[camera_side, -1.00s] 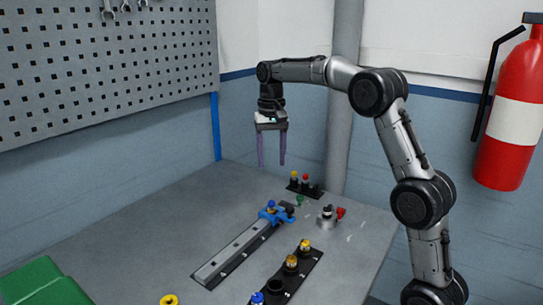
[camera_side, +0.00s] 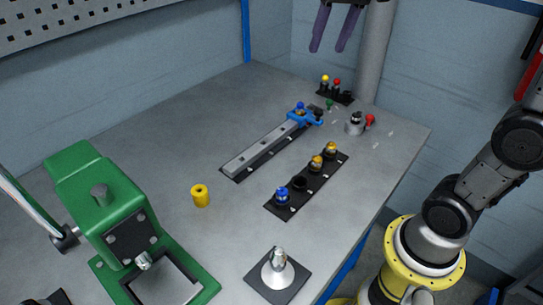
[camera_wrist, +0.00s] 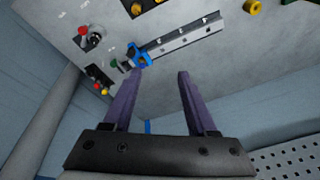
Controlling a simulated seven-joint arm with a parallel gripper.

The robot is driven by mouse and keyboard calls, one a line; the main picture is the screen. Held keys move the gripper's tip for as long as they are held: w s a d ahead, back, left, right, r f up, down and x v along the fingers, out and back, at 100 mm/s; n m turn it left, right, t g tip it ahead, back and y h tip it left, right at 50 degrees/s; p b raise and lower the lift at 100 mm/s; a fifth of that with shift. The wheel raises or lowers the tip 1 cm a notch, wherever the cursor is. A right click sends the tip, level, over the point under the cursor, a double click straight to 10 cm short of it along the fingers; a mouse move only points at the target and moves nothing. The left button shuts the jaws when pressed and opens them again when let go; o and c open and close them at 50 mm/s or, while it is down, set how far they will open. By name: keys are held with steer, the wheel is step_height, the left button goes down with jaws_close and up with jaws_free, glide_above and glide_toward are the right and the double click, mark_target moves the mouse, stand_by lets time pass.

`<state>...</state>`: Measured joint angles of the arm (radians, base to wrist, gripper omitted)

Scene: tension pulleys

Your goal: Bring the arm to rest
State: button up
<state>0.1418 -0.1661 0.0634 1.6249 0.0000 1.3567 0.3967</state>
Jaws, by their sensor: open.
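My gripper (camera_side: 334,32) is at the top of the side view, high above the far end of the table, with its purple fingers apart and nothing between them. Its upper part and much of my arm are cut off by the frame. In the wrist view my gripper (camera_wrist: 160,75) shows both fingers spread and empty. A grey rail (camera_side: 262,147) with a blue clamp piece (camera_side: 300,116) at its far end lies on the table below. The rail also shows in the wrist view (camera_wrist: 185,38), beyond the fingertips and apart from them.
A black strip (camera_side: 299,185) holds several pulley pieces. A round grey fixture with a red knob (camera_side: 370,120) stands at right. Air around my gripper looks clear.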

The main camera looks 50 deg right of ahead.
steer(key=s+a+f+n+t, duration=0.1)
steer(key=s+a+f, duration=0.1)
steer(key=s, duration=0.3)
steer(key=s+a+f+n+t, duration=0.1)
steer(key=s+a+n, duration=0.1)
steer(key=s, duration=0.3)
steer(key=s+f+n, duration=0.3)
steer(key=s+f, duration=0.2)
steer(key=f, duration=0.4)
steer(key=shift+s+a+f+t, duration=0.3)
steer(key=shift+s+f, duration=0.05)
steer(key=shift+s, duration=0.05)
